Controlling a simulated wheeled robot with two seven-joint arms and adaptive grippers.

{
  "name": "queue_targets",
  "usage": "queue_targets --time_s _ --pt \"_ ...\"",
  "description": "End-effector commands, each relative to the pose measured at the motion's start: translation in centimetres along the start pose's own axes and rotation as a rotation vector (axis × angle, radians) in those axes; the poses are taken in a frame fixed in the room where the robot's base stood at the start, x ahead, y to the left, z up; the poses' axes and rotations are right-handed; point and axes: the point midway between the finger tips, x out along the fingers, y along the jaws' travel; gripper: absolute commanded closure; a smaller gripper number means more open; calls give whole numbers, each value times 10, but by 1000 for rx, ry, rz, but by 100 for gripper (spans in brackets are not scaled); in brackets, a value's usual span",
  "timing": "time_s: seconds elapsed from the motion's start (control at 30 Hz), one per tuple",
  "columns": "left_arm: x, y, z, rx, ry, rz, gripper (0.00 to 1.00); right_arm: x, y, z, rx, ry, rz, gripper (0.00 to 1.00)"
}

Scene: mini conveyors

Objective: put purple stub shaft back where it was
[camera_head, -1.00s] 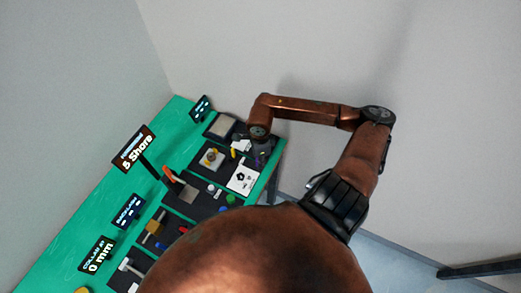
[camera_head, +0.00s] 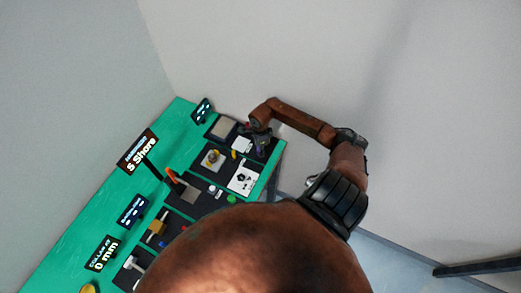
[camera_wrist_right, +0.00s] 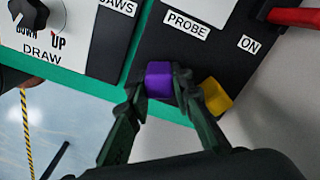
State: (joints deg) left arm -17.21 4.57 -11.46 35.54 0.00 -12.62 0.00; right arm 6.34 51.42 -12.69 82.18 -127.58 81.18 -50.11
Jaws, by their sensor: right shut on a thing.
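The purple stub shaft (camera_wrist_right: 159,78) shows in the right wrist view as a short purple block between my fingertips. My right gripper (camera_wrist_right: 160,88) is shut on it, over the dark panel near the bench's green edge. In the head view my right gripper (camera_head: 262,143) is small and dark at the bench's far right end, pointing down. The shaft's lower end is hidden, so I cannot tell whether it touches the panel. My left gripper is not in view.
A yellow block (camera_wrist_right: 216,97) is close beside the right fingertip. A white panel with a black knob (camera_wrist_right: 28,14) and a red part (camera_wrist_right: 294,16) are nearby. The green bench (camera_head: 75,225) carries several dark stations and signs. Open floor lies beyond its edge.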

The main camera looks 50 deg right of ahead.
Motion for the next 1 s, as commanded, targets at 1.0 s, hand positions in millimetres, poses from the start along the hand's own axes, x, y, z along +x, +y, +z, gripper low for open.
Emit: queue_targets --time_s 1.0 --pt "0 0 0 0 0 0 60 10 -1 0 -1 0 -2 62"
